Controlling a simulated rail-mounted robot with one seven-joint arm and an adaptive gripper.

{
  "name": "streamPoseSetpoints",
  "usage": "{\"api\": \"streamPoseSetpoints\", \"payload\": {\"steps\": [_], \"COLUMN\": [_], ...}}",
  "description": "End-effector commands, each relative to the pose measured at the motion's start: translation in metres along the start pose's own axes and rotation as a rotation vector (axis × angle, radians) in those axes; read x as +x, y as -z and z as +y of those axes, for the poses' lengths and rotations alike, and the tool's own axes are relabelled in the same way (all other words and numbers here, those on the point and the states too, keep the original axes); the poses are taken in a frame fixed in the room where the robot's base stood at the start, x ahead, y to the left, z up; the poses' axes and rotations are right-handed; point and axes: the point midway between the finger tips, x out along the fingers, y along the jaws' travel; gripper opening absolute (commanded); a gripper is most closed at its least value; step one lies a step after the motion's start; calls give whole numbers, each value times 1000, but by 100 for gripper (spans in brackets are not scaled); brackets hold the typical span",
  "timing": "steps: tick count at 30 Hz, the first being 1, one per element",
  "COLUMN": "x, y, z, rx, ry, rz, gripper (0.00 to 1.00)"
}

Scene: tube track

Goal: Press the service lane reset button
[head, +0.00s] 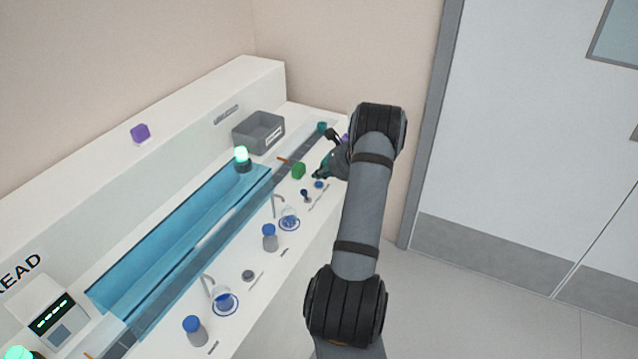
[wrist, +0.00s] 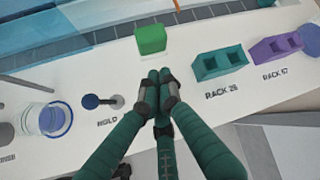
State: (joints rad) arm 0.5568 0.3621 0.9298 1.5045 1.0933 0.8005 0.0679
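I cannot tell for sure which part is the service lane reset button, as no legible label names it. A green block (head: 298,171) stands on the white counter; it also shows in the wrist view (wrist: 151,39). A blue round knob (wrist: 90,101) with a small grey disc beside it sits by the label "HOLD". My gripper (wrist: 160,78) has its fingertips together with nothing between them. In the wrist view it appears just below the green block, with a gap, and right of the knob. In the head view my gripper (head: 322,173) is partly hidden by my arm.
A teal rack (wrist: 219,62) and a purple rack (wrist: 274,48) stand to the right. A blue-ringed vessel (wrist: 52,118) stands left. A grey bin (head: 259,132), a lit green beacon (head: 242,158) and a long blue covered track (head: 180,250) lie along the counter.

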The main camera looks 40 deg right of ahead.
Motion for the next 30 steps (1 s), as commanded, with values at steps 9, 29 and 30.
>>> {"api": "streamPoseSetpoints", "payload": {"steps": [9, 29, 30], "x": [5, 7, 7], "y": [4, 5, 5], "z": [3, 5, 5], "rx": [0, 0, 0], "ry": [1, 0, 0], "rz": [0, 0, 0], "gripper": [0, 0, 0]}}
